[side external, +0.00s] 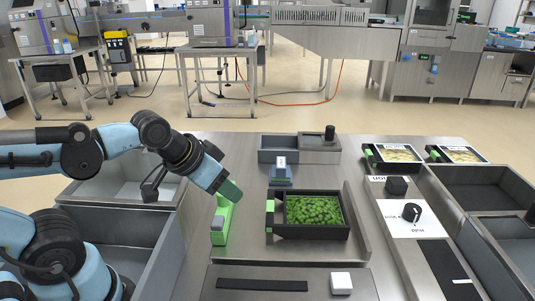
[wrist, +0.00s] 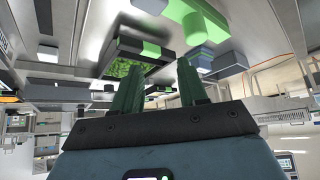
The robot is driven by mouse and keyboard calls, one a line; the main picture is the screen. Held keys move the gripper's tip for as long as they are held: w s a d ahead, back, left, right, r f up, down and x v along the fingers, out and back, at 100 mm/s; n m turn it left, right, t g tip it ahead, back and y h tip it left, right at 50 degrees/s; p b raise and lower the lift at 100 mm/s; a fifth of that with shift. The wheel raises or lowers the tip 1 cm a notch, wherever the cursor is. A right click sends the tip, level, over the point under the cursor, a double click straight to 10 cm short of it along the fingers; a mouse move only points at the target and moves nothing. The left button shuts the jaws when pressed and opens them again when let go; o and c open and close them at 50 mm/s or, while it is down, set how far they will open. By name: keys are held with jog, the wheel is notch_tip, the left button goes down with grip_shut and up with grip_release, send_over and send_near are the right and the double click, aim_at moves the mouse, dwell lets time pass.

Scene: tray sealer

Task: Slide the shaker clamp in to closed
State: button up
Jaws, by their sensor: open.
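A green sliding piece (side external: 222,226) with a grey block on it, which looks like the shaker clamp, stands on the steel worktop left of the black tray. It also shows in the wrist view (wrist: 208,12), upper right, with a green round knob. The black tray (side external: 310,233) holds green leaves and has a green tab on its left side. A gap separates the clamp from the tray. My gripper (side external: 231,191) is just above the clamp's far end, angled down. In the wrist view its green fingers (wrist: 157,75) are apart with nothing between them. Contact with the clamp cannot be told.
A blue scale-like block (side external: 282,175) sits behind the tray. Grey bins (side external: 150,213) lie left, and a panel with a black knob (side external: 411,212) lies right. A black strip (side external: 262,285) and white block (side external: 341,283) are in front. Bare worktop separates clamp and tray.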

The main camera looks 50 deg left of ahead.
aim_at(224, 205)
jog(key=shift+o, duration=1.4)
jog(key=s+a+r+g, duration=0.1)
jog(key=a+r+g, duration=0.1)
jog(key=a+r, duration=0.2)
jog(key=shift+s+a+r+g, duration=0.2)
jog(key=shift+s+a+g, duration=0.2)
jog(key=shift+a, duration=0.2)
jog(key=shift+x, duration=5.9)
jog(key=shift+w, duration=0.1)
jog(key=shift+c, duration=0.3)
grip_shut()
jog(key=shift+d, duration=0.1)
